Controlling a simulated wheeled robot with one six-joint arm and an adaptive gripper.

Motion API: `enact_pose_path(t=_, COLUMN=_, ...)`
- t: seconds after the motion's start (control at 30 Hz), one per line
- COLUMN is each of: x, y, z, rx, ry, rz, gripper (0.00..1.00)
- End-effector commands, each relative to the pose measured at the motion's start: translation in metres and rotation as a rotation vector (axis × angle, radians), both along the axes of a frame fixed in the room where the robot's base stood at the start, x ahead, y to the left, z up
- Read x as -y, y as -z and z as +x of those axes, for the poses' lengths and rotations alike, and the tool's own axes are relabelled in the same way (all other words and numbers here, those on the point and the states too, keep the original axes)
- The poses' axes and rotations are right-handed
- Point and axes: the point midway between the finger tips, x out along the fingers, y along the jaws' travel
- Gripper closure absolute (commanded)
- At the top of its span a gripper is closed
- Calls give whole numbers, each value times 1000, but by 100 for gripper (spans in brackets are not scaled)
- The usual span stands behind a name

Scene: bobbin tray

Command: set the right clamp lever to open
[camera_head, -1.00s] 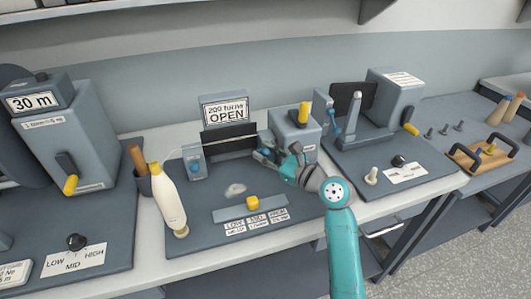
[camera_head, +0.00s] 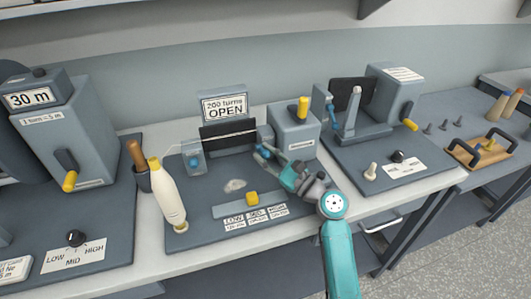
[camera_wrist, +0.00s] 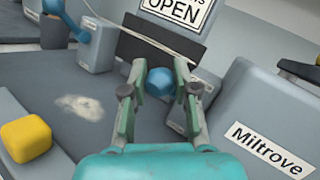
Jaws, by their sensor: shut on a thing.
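The right clamp lever has a blue ball knob (camera_wrist: 160,81), which sits between my fingertips in the wrist view. My gripper (camera_wrist: 160,76) is shut on this knob; it also shows in the head view (camera_head: 266,153), in front of the grey motor box (camera_head: 295,132). The fingers hide most of the lever's arm. The left clamp (camera_head: 193,158) has a blue lever (camera_wrist: 76,28) and stands apart from my gripper. A sign (camera_head: 225,107) behind reads "200 turns OPEN".
A pale thread crosses in front of the black panel (camera_wrist: 157,48). A yellow knob (camera_head: 252,198) sits on the slider bar. Another machine (camera_head: 390,95) stands to the right.

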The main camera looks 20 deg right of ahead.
Motion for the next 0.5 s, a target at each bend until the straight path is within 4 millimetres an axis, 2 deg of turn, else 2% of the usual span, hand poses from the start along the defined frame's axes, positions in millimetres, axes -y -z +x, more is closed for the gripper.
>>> enact_pose_path(t=0.27, x=-1, y=0, z=0, rx=1, ry=-1, rz=-1, gripper=100)
enact_pose_path(t=0.3, x=0, y=0, z=0, rx=1, ry=-1, rz=-1, gripper=64)
enact_pose_path(t=0.37, x=0, y=0, z=0, rx=0, ry=-1, rz=-1, gripper=49)
enact_pose_path(t=0.4, x=0, y=0, z=0, rx=0, ry=-1, rz=-1, gripper=45)
enact_pose_path(t=0.5, x=0, y=0, z=0, rx=1, ry=0, rz=-1, gripper=45)
